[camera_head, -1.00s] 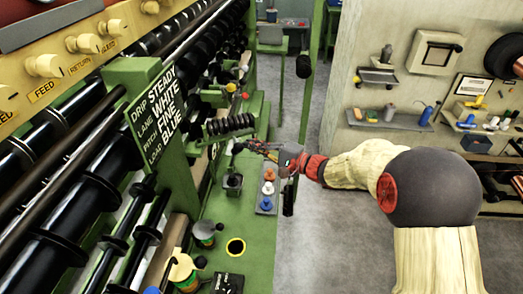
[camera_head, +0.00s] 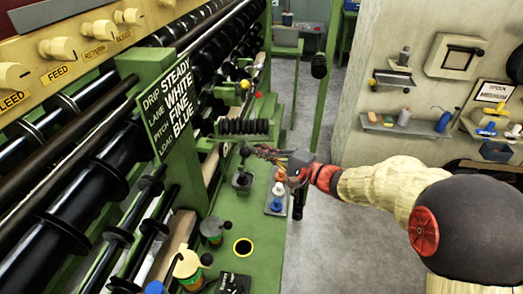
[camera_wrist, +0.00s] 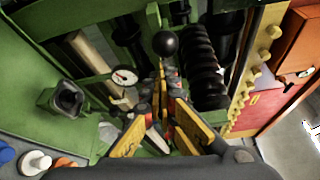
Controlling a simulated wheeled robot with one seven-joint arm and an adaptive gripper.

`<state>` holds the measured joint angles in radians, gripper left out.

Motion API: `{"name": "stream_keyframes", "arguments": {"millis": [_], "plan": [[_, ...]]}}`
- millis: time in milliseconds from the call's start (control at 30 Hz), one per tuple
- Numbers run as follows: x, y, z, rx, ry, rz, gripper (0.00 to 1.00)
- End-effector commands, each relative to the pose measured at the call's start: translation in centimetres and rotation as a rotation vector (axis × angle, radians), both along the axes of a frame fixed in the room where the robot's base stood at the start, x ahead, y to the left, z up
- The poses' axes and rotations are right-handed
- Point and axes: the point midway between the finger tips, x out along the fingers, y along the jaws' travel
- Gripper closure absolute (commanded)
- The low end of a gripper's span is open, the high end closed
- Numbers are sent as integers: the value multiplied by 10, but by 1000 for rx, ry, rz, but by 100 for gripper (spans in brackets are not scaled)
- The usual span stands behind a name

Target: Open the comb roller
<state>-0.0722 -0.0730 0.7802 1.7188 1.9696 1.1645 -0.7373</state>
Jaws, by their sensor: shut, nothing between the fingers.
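The comb roller (camera_head: 243,127) is a black ribbed cylinder lying across a green bracket beside the sign in the head view. It also shows in the wrist view (camera_wrist: 203,68), right of my fingers. A black ball knob (camera_wrist: 165,43) stands just beyond my fingertips, left of the roller; a dark ball (camera_head: 245,151) near my gripper in the head view may be the same one. My gripper (camera_head: 259,150) is shut and empty, close below the roller. In the wrist view my gripper (camera_wrist: 165,92) points toward the knob; contact cannot be told.
A black cup-like holder (camera_head: 241,180) and a tray of coloured knobs (camera_head: 275,196) sit on the green bench below my gripper. A round gauge (camera_wrist: 124,76) lies left of my fingers. Grey floor is free at right.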

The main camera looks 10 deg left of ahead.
Motion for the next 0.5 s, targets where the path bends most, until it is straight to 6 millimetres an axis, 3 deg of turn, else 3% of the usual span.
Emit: {"name": "stream_keyframes", "arguments": {"millis": [500], "plan": [[-3, -8, 2, 1, -2, -2, 100]]}}
